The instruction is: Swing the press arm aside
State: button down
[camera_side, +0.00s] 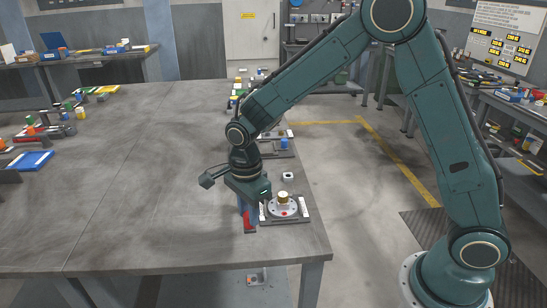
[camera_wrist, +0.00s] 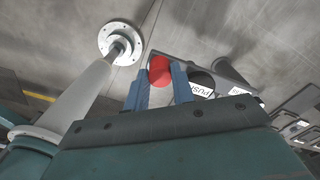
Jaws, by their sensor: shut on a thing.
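My gripper (camera_side: 248,217) points down at the table's near right corner, with its blue fingers just left of a round white fixture (camera_side: 272,209). A red part (camera_side: 250,227) shows at the fingertips in the side view. In the wrist view, my gripper (camera_wrist: 161,80) has a blue finger on each side of a round red knob (camera_wrist: 159,67) and is shut on it. I take the knob to be the press arm's handle. A dark bar with a "PUSH" label (camera_wrist: 202,91) lies to its right. The rest of the press arm is hidden or too small to tell.
A brass cylinder (camera_side: 284,197) stands on the fixture. A small white block (camera_side: 288,176) and another fixture (camera_side: 270,153) stand behind it. A blue tray (camera_side: 30,160) and coloured parts lie far left. The table's middle (camera_side: 130,170) is clear.

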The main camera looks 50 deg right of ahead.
jog(key=shift+w+a, duration=0.25)
jog(key=shift+w, duration=0.05)
jog(key=shift+r, duration=0.1)
jog(key=c, duration=1.5)
grip_release()
jog(key=shift+o, duration=0.2)
notch_tip(320, 180, up, 14)
jog(key=shift+s, duration=0.1)
